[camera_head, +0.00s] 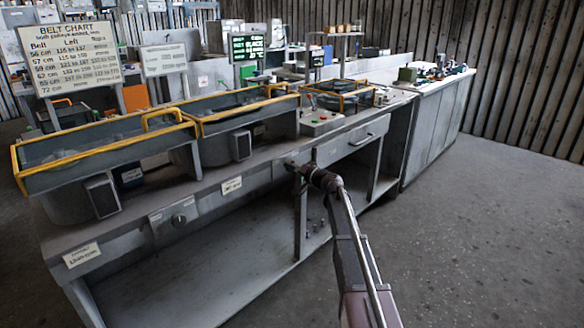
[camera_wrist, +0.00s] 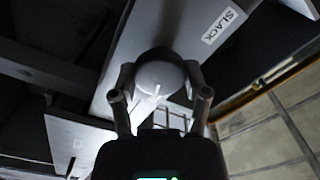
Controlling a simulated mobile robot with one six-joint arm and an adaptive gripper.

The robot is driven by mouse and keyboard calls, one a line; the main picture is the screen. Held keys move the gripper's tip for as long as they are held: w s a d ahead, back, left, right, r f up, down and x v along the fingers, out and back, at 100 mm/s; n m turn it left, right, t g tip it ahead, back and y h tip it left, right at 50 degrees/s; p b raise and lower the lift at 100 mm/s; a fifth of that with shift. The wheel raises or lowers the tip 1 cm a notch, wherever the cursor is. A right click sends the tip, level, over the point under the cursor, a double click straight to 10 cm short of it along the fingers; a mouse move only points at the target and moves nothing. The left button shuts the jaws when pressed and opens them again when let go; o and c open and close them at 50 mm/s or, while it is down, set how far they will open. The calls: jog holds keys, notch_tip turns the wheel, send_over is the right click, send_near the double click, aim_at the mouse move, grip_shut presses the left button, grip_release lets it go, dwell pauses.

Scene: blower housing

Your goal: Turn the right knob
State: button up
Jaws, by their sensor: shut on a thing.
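The right knob (camera_wrist: 158,78) is a round grey knob with a pale pointer line, on the bench's front panel. In the wrist view my gripper (camera_wrist: 160,70) has one finger on each side of it and is shut on it. In the head view my gripper (camera_head: 297,166) meets the front panel under the bench top and hides most of this knob. The left knob (camera_head: 179,219) shows farther left on the same front, uncovered.
A label reading SLACK (camera_wrist: 220,25) is beside the held knob. Yellow-railed housings (camera_head: 110,150) stand on the bench, with a belt chart (camera_head: 72,54) behind. An open lower shelf (camera_head: 190,285) lies below. The floor (camera_head: 480,230) at right is clear.

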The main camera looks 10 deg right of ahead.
jog(key=m, duration=0.5)
jog(key=shift+w, duration=0.15)
dwell(0.5)
jog(key=o, duration=1.1)
jog(key=shift+o, duration=0.2)
jog(key=shift+s+d+f, duration=0.1)
jog(key=shift+s, duration=0.1)
jog(key=v, duration=1.1)
jog(key=shift+s+d, duration=0.2)
jog(key=shift+s, duration=0.05)
